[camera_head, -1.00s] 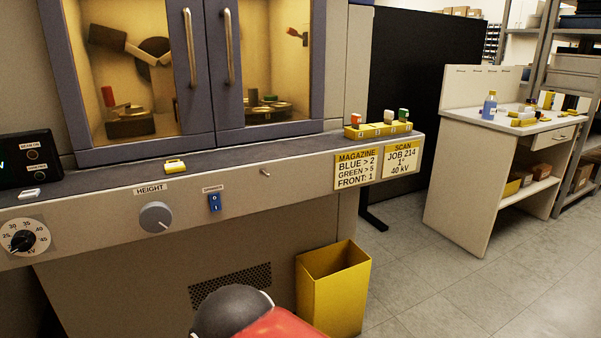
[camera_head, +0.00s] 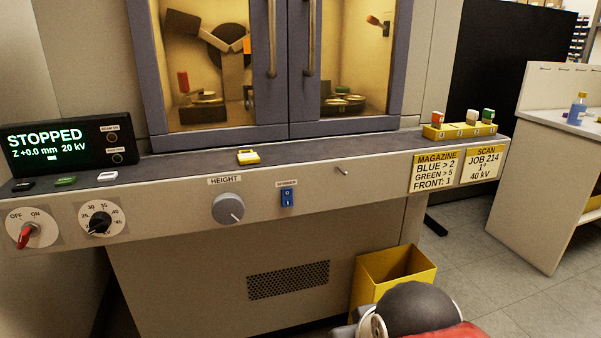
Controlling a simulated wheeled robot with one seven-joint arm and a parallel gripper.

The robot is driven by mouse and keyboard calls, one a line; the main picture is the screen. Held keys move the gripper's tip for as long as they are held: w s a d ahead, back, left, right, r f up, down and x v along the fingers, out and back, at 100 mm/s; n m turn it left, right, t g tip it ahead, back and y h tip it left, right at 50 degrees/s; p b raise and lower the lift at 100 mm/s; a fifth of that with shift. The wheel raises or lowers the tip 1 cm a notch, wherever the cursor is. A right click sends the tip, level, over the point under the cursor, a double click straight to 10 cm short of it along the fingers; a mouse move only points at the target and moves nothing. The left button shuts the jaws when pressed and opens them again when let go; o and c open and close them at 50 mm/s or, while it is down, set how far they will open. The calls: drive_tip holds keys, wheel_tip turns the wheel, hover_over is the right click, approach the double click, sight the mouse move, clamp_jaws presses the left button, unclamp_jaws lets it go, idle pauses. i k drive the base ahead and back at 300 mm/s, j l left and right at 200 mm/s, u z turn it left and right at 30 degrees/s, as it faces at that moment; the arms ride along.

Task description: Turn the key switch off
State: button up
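The key switch (camera_head: 26,234) is a round plate with a red key, at the far left of the machine's front panel. The plate is marked OFF at its upper left and ON at its upper right. The red key is tilted, with its upper end leaning right towards ON and its lower end at the lower left. My gripper is not in view. Only rounded dark and red parts of my own arm show at the bottom right, well away from the key switch.
A display (camera_head: 68,143) above the switch reads STOPPED, Z+0.0 mm, 20 kV. The kV dial (camera_head: 100,219) sits right beside the switch, and the HEIGHT knob (camera_head: 228,208) is further right. A yellow bin (camera_head: 393,270) stands on the floor below the panel.

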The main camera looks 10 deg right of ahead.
sight(29, 229)
drive_tip(key=u, duration=1.5)
